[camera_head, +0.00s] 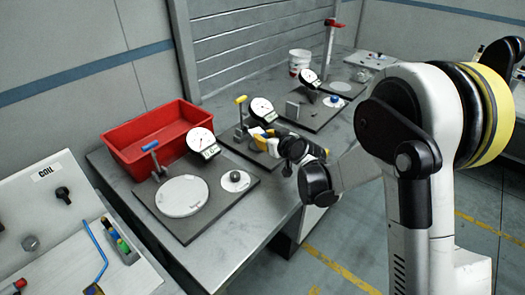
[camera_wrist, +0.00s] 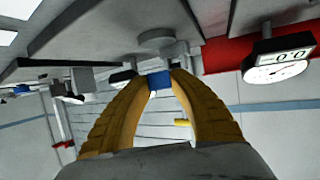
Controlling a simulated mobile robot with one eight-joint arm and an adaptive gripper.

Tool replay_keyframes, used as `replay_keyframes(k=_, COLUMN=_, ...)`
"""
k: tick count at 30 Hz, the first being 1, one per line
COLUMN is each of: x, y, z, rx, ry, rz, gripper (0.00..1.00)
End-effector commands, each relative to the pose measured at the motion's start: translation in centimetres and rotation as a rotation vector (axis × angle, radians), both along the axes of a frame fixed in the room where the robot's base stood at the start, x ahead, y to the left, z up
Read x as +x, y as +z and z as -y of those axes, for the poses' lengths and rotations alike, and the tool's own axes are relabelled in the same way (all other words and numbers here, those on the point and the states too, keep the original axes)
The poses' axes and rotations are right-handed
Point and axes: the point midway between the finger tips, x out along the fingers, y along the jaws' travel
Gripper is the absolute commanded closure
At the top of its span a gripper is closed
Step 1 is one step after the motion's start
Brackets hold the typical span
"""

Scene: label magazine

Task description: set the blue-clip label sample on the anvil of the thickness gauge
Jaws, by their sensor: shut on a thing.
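My gripper (camera_wrist: 160,82) is shut on the blue clip (camera_wrist: 159,80) of the label sample. Its two yellow-brown fingers meet the clip from both sides in the wrist view, which appears upside down. In the head view my gripper (camera_head: 269,142) is over the middle gauge station, close in front of its dial (camera_head: 261,110). A small white piece shows by the fingertips there, and I cannot tell whether it is the label. A grey disc (camera_wrist: 156,39) lies just beyond the clip in the wrist view. I cannot tell whether it is the anvil or whether the sample touches it.
The left station has a blue-handled lever (camera_head: 149,146), a dial (camera_head: 201,140) and a large pale disc (camera_head: 182,196). A red bin (camera_head: 130,160) stands behind it. A yellow-handled lever (camera_head: 240,100) rises beside my gripper.

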Motion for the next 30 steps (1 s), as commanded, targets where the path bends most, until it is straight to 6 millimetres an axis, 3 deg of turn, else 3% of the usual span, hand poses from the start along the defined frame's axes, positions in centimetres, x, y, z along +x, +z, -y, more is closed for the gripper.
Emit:
replay_keyframes(k=5, x=-0.2, y=-1.1, z=-0.5, rx=0.001, ry=0.000, rz=0.000, gripper=0.90)
replay_keyframes(k=12, x=-0.2, y=-4.4, z=-0.5, rx=0.001, ry=0.000, rz=0.000, gripper=0.90)
replay_keyframes(k=23, x=-0.2, y=-4.7, z=-0.5, rx=0.001, ry=0.000, rz=0.000, gripper=0.90)
replay_keyframes(k=24, x=-0.2, y=-4.6, z=-0.5, rx=0.001, ry=0.000, rz=0.000, gripper=0.63)
replay_keyframes(k=25, x=-0.2, y=-4.6, z=-0.5, rx=0.001, ry=0.000, rz=0.000, gripper=0.54)
replay_keyframes(k=30, x=-0.2, y=-4.5, z=-0.5, rx=0.001, ry=0.000, rz=0.000, gripper=0.54)
